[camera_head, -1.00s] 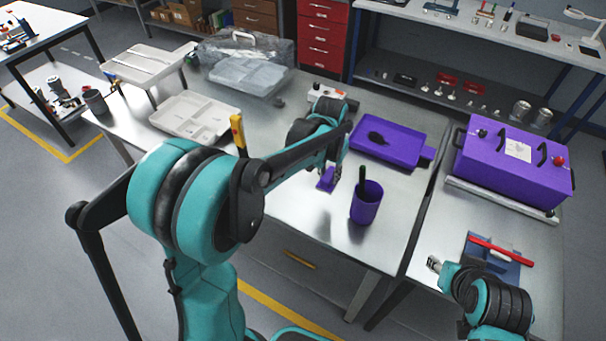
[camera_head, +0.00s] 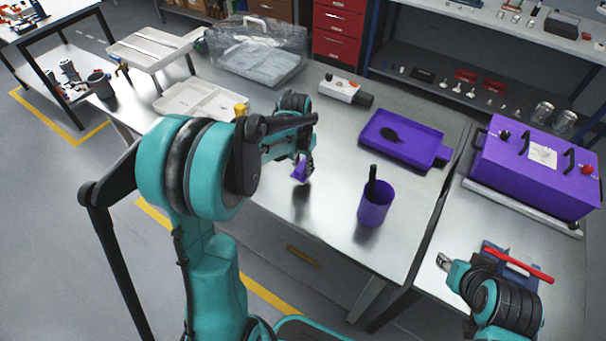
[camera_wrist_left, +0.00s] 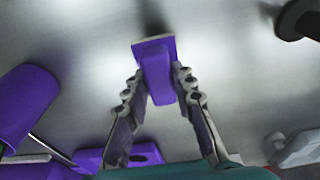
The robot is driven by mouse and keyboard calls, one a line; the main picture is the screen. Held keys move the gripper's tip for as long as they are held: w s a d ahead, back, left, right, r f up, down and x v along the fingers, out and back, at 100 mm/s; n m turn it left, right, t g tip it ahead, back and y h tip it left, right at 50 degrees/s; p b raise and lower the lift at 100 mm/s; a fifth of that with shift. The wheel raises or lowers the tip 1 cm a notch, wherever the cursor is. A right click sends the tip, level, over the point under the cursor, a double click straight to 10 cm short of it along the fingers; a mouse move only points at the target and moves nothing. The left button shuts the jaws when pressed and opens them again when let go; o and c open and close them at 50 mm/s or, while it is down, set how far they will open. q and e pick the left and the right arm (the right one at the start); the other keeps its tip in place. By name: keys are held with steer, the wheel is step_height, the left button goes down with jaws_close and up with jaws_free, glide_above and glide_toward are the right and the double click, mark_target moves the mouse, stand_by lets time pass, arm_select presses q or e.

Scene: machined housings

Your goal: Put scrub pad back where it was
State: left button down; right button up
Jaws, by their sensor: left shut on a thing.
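The purple scrub pad (camera_head: 299,171) is in my left gripper (camera_head: 306,165), over the near middle of the steel table. Its dark reflection or shadow lies below it, apart from it, so it appears held above the surface. In the left wrist view the pad (camera_wrist_left: 155,65) sits between the two fingers of my left gripper (camera_wrist_left: 158,92), its wider flat end pointing away from the gripper. My right gripper (camera_head: 446,261) is low at the right, beside a blue piece with a red bar; its finger opening is too small to judge.
A purple cup (camera_head: 374,206) with a dark-handled tool stands right of the pad. Behind it lies a purple tray (camera_head: 425,151) holding a dark brush-like item. A pale divided tray (camera_head: 180,98) is at the left, partly behind my arm. A purple box (camera_head: 525,170) stands right. The table's middle is clear.

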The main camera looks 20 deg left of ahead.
mark_target(303, 173)
arm_select(q)
step_height(303, 173, down, 4)
steer(key=shift+f+b, duration=0.1)
steer(key=shift+b, duration=0.75)
steer(key=c, duration=1.3)
jaws_free()
steer(key=shift+o, duration=0.2)
